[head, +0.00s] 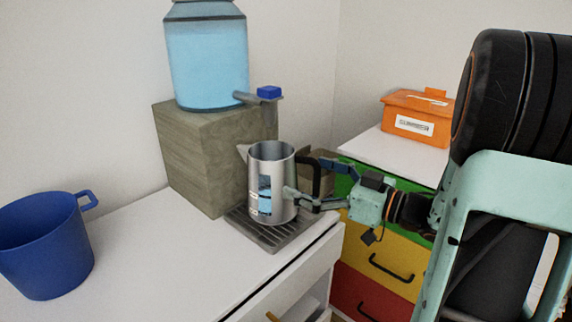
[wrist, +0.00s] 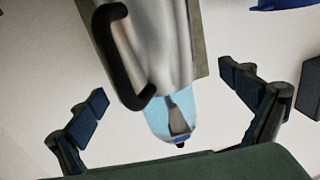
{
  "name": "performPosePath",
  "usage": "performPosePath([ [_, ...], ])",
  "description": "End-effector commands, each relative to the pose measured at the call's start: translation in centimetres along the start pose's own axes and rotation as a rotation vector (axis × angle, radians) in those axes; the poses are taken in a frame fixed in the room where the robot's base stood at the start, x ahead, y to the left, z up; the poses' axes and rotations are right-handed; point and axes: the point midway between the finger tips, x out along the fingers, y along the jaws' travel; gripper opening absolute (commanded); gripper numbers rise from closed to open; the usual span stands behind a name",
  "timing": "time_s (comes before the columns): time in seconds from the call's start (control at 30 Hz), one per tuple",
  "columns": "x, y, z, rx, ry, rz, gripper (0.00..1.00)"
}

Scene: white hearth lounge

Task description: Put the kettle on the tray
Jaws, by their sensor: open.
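The kettle (head: 284,160) is a silver metal jug with a black handle on its right and a pale blue window in its side. It stands upright over the dark slatted tray (head: 243,222) and appears to rest on it, though its base contact is hard to make out. My gripper (head: 303,183) is open at the handle side of the kettle. In the wrist view the kettle (wrist: 170,35) and its black handle are at the top, and my open gripper (wrist: 166,99) has its fingers spread wide, with nothing clamped.
A water dispenser (head: 206,60) with a blue-topped tap stands on a wooden block (head: 190,160) behind the kettle. A blue mug (head: 45,250) is at left on the white counter (head: 150,260). An orange box (head: 418,117) is at back right. The counter between mug and tray is clear.

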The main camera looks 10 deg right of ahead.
Motion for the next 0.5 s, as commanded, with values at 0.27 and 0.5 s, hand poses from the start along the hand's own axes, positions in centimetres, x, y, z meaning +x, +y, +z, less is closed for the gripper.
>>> performPosePath([
  [0.27,-4.0,0.1,0.0,0.001,0.000,0.001,0.97],
  [0.5,-4.4,0.0,0.1,0.000,0.000,-0.001,0.97],
])
